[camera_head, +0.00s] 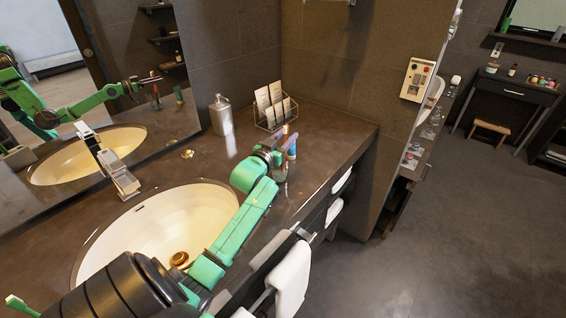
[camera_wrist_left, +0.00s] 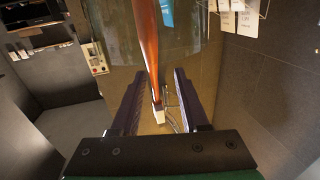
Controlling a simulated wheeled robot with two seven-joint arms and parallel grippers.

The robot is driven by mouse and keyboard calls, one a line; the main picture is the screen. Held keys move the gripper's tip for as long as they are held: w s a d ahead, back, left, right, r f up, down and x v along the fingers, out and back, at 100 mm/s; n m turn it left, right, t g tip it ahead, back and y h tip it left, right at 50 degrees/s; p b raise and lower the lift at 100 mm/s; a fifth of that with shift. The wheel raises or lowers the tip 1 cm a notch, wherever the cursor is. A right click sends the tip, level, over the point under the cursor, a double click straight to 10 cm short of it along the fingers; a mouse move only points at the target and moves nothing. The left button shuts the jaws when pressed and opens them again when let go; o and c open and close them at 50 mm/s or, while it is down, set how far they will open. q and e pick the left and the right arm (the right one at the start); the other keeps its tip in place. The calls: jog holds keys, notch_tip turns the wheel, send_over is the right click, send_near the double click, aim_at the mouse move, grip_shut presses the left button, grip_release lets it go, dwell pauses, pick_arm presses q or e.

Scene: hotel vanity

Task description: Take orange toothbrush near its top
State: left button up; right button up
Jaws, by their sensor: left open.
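The orange toothbrush (camera_wrist_left: 149,45) runs between the two fingers of my open left gripper (camera_wrist_left: 157,78) in the left wrist view. Its white bristle head (camera_wrist_left: 158,115) is near the gripper's base. I see no finger closed on it. In the head view my left gripper (camera_head: 272,156) is at the toothbrush, which shows as a small orange tip (camera_head: 285,130). A glass cup (camera_head: 279,173) stands below, partly hidden by the gripper. A blue item (camera_head: 292,150) is beside it, and blue also shows in the wrist view (camera_wrist_left: 167,12). My right gripper is out of view.
A card rack (camera_head: 272,108) and a soap dispenser (camera_head: 221,116) stand at the back of the dark counter (camera_head: 325,130). The sink basin (camera_head: 150,225) and faucet (camera_head: 108,163) are to the left. White towels (camera_head: 290,280) hang along the front edge.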

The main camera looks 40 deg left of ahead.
pick_arm(q)
jog(key=shift+w+d+r+b, duration=0.15)
jog(key=shift+w+b, duration=0.15)
jog(key=shift+w, duration=0.85)
grip_shut()
dwell(0.5)
